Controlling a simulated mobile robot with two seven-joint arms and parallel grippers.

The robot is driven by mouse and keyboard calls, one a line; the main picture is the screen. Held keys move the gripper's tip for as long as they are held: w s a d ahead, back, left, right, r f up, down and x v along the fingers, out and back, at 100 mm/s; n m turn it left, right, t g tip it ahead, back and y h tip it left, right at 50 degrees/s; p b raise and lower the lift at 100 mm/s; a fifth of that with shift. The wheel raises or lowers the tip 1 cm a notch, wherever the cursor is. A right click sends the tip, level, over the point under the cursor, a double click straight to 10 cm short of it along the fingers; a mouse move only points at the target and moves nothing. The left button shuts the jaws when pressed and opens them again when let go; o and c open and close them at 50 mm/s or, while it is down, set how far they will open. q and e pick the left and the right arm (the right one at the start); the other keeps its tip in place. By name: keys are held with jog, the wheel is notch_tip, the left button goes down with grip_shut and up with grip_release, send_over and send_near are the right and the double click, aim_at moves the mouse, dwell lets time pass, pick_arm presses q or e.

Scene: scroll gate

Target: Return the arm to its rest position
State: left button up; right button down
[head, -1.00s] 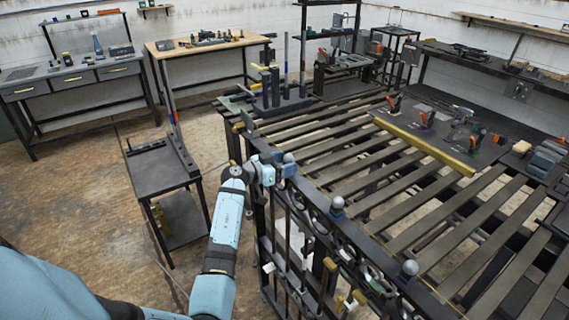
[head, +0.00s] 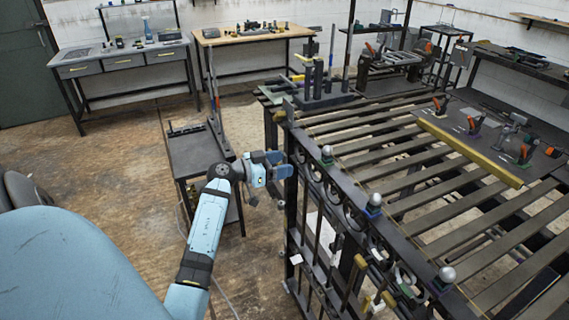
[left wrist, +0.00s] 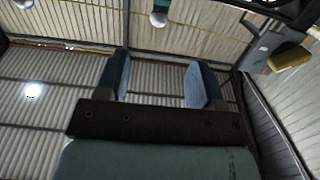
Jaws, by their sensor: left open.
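My left arm reaches in from the lower left in the head view. Its gripper (head: 277,164) is in front of the near left part of the scroll gate (head: 345,215), close to its top rail; I cannot tell whether it touches. In the left wrist view the two blue fingers (left wrist: 152,82) stand wide apart with nothing between them. Behind them are the corrugated wall and roof. My right gripper does not show in either view.
A slatted steel table (head: 400,150) with clamps and a yellow bar (head: 470,152) fills the right. A small dark stand (head: 196,155) is left of my gripper. Workbenches (head: 122,62) line the back wall. The wooden floor at left (head: 110,150) is clear.

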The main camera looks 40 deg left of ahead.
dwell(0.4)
pick_arm(q)
jog(key=s+d+f+t, duration=0.3)
jog(key=s+d+t, duration=0.1)
jog(key=d, duration=0.6)
jog(key=s+d+f+n+g+y, duration=0.1)
jog(key=s+d+f+g+y, duration=0.2)
jog(key=s+d+f+g, duration=0.6)
jog(key=s+d+f, duration=1)
jog(key=s+f, duration=0.1)
jog(key=f, duration=0.1)
jog(key=shift+d, duration=0.15)
jog(key=shift+w+f, duration=0.1)
